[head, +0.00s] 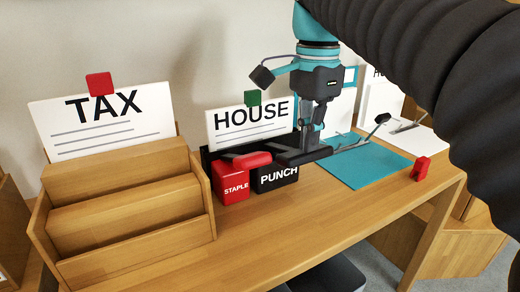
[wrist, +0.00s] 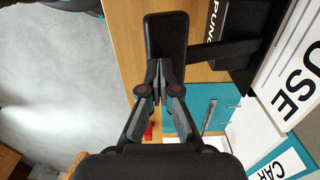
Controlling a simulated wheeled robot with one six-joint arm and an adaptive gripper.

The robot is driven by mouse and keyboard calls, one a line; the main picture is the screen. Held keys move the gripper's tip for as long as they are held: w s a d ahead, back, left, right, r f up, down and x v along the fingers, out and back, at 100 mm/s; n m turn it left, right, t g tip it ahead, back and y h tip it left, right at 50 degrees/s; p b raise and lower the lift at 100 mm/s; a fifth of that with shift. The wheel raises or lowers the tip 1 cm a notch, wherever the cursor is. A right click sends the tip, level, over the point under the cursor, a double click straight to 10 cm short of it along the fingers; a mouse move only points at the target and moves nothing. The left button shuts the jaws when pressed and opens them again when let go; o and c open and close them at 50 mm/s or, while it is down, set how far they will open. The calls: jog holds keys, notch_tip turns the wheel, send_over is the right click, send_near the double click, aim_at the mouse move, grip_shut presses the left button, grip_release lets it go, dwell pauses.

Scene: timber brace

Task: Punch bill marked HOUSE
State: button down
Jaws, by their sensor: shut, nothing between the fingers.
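The HOUSE bill (head: 250,126) is a white sheet with a green tab, standing upright behind the black punch (head: 277,178). Its print also shows sideways in the wrist view (wrist: 290,85). The punch has white PUNCH lettering and a black lever ending in a flat pad (head: 304,156), which sticks out to the right; the pad fills the top middle of the wrist view (wrist: 166,36). My gripper (head: 311,142) is shut and empty, pointing down at the pad. Its closed fingertips (wrist: 158,82) overlap the pad's edge; I cannot tell whether they touch.
A wooden rack (head: 130,235) with a TAX bill (head: 105,125) stands at left. A teal mat (head: 366,166) and a small red block (head: 421,169) lie at right. The front desk strip is clear.

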notch_tip(320, 180, up, 4)
jog(key=p, duration=0.2)
jog(key=shift+f+p, duration=0.25)
jog(key=shift+p, duration=0.15)
jog(key=shift+r, duration=1.25)
jog(key=s+d+f+n+t, duration=0.2)
jog(key=s+d+f+n, duration=0.1)
jog(key=f, duration=0.5)
jog(key=s+d+f+n+t, duration=0.1)
jog(key=s+d+f+n, duration=0.3)
jog(key=f, duration=0.4)
jog(key=s+d+f+n+t, duration=0.2)
jog(key=s+d+f+n, duration=0.2)
jog(key=f, duration=0.4)
jog(key=shift+s+d+f+t, duration=0.2)
jog(key=shift+s+d+t, duration=0.15)
jog(key=shift+s, duration=0.55)
